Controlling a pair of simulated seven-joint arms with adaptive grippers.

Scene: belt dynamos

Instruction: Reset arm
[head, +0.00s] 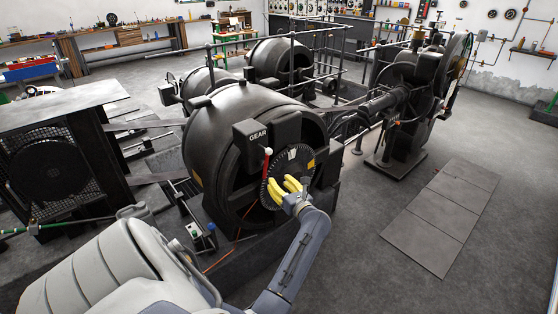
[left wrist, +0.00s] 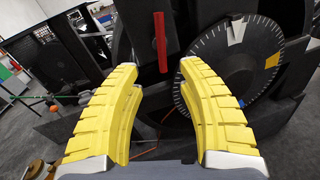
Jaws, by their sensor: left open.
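My left gripper (head: 287,186) has yellow ribbed fingers and is in front of a black graduated dial (head: 275,172) on the large black dynamo (head: 225,135). In the left wrist view the fingers (left wrist: 158,70) are spread wide with nothing between them. A red lever (head: 266,165) hangs under a box marked GEAR (head: 257,136), left of the dial. The lever (left wrist: 160,42) shows upright beyond the gap between the fingers, apart from both. The dial (left wrist: 215,62) is beyond the right finger and has a white pointer and an orange mark. My right gripper is not in view.
A mesh-fronted machine (head: 52,165) stands at the left, with belts running toward the dynamo. Railings (head: 330,60) and more dynamos are behind. A shafted machine (head: 405,100) stands to the right. Floor plates (head: 440,215) lie at the right, with open floor around them.

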